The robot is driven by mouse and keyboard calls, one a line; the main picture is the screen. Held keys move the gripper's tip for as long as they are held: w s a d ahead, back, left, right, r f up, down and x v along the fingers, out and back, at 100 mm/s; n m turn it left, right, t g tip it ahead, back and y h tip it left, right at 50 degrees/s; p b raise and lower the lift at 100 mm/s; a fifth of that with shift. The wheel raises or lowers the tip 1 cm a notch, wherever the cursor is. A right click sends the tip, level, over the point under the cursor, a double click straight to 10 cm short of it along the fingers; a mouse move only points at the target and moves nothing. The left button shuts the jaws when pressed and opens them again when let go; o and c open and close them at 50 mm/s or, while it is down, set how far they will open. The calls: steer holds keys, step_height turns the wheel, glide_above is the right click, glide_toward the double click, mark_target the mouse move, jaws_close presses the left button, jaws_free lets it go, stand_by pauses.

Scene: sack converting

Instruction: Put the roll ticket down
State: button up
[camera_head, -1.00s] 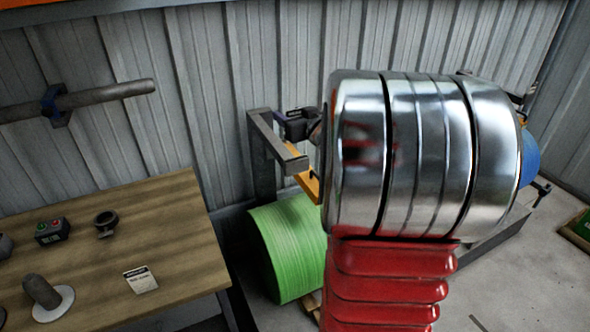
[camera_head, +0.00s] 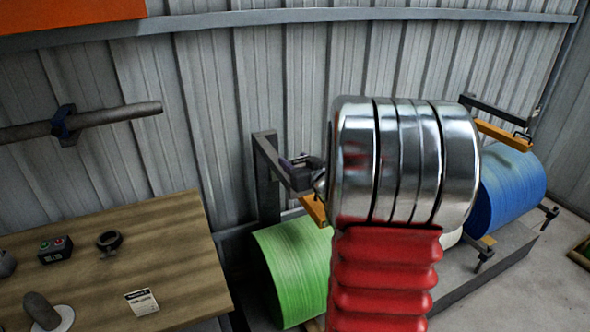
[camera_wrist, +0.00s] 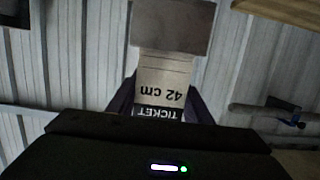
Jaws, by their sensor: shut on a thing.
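The roll ticket (camera_wrist: 165,82) is a pale card with "42 cm" and "TICKET" printed on it, upside down in the wrist view. My gripper (camera_wrist: 164,100) is shut on it, with a dark finger on each side. A plain grey block (camera_wrist: 173,25) shows at the ticket's far end; I cannot tell whether it touches the ticket. In the head view my arm covers much of the middle, and I cannot make out the held ticket there.
A wooden table (camera_head: 190,245) at left bears a white printed card (camera_head: 141,302), a button box (camera_head: 55,249), a dark ring (camera_head: 109,241) and a grey peg on a disc (camera_head: 42,312). A green roll (camera_head: 290,268) and a blue roll (camera_head: 512,190) stand beyond. A bar (camera_head: 110,114) juts across the wall.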

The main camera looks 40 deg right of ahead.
steer(key=shift+f, duration=1.25)
steer(key=shift+f, duration=0.1)
steer(key=o, duration=1)
steer(key=shift+s+a+r, duration=0.1)
steer(key=shift+s+r, duration=0.1)
steer(key=shift+s, duration=0.15)
steer(key=v, duration=1.1)
steer(key=shift+a+r, duration=0.1)
